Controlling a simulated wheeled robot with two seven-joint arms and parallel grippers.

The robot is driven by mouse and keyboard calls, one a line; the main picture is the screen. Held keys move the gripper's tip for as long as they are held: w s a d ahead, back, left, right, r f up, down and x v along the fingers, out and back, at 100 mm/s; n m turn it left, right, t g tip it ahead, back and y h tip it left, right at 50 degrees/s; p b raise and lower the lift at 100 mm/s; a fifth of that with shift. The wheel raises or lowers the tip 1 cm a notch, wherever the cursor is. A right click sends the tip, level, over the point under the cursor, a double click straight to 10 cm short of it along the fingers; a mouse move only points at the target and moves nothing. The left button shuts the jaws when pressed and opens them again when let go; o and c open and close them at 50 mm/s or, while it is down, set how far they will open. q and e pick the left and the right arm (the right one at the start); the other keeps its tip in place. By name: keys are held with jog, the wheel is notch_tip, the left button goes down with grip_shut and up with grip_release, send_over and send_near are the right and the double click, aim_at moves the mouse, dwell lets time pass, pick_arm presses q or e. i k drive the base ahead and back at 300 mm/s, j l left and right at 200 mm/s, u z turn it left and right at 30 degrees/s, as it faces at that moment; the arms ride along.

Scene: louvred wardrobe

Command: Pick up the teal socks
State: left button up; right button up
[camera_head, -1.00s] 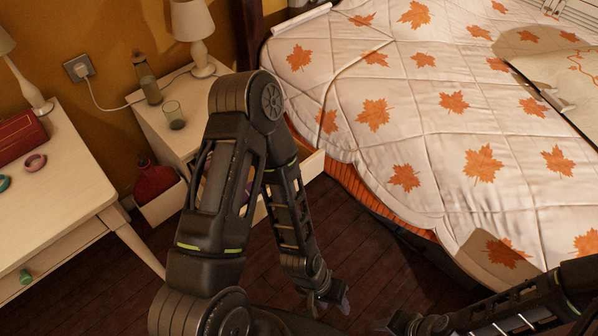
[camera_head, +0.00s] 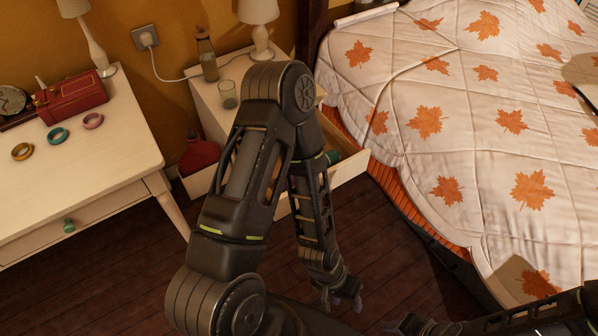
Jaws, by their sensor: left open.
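A small teal patch (camera_head: 334,157) shows in the open nightstand drawer (camera_head: 350,172), just right of my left arm. It may be the teal socks, but it is too small and covered to be sure. My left arm hides much of the drawer. My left gripper (camera_head: 342,302) is open and empty, pointing down over the dark wood floor, below and in front of the drawer. My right gripper (camera_head: 400,328) shows only in part at the bottom edge, and its fingers are not clear.
A lamp (camera_head: 259,22), a bottle (camera_head: 207,58) and a glass (camera_head: 228,95) stand on the nightstand. A desk (camera_head: 92,157) with a red box (camera_head: 70,97) and several rings is at left. The bed (camera_head: 470,120) fills the right. Bare floor (camera_head: 400,235) lies between.

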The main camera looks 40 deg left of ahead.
aim_at(333, 156)
jog(key=u, duration=1.15)
